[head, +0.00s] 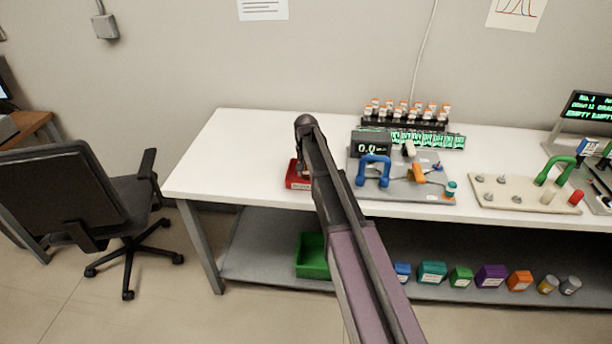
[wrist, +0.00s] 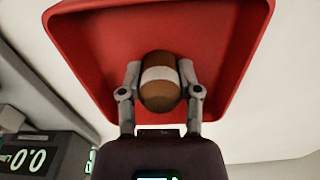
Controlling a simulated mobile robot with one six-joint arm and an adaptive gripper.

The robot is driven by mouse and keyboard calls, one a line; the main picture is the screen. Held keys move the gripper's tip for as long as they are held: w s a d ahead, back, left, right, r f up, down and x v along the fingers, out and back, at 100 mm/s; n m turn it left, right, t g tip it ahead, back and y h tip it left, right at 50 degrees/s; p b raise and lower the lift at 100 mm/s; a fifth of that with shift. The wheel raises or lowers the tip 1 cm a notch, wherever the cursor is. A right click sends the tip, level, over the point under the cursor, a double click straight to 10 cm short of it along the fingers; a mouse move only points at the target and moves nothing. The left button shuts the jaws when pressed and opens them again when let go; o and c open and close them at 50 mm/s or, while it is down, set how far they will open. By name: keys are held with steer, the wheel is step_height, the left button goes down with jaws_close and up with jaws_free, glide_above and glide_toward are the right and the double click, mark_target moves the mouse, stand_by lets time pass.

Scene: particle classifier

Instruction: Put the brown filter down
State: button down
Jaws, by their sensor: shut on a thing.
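In the wrist view the brown filter (wrist: 160,96), a brown rounded piece with a pale band, sits between the two fingers of my gripper (wrist: 160,88). The fingers are shut on it from both sides. Behind it is a red tray (wrist: 90,50), and the filter shows over the tray's inside. I cannot tell whether it touches the tray's floor. In the head view the red tray (head: 297,183) is on the white table, left of the grey plate. My arm hides part of the tray, and the gripper and filter cannot be made out there.
The white table (head: 235,150) is clear to the left of the tray. A display reading 0.0 (head: 370,144) and a grey plate with a blue handle (head: 374,170) stand to the right. A rack of orange-capped vials (head: 405,115) is behind. A green bin (head: 312,256) is on the lower shelf.

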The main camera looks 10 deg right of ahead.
steer(key=shift+f, duration=0.15)
steer(key=shift+c, duration=1.5)
jaws_free()
steer(key=shift+r, duration=0.25)
step_height(320, 180, up, 12)
steer(key=p, duration=1.2)
steer(key=s+n, duration=0.3)
steer(key=s, duration=2.6)
steer(key=shift+n, duration=0.4)
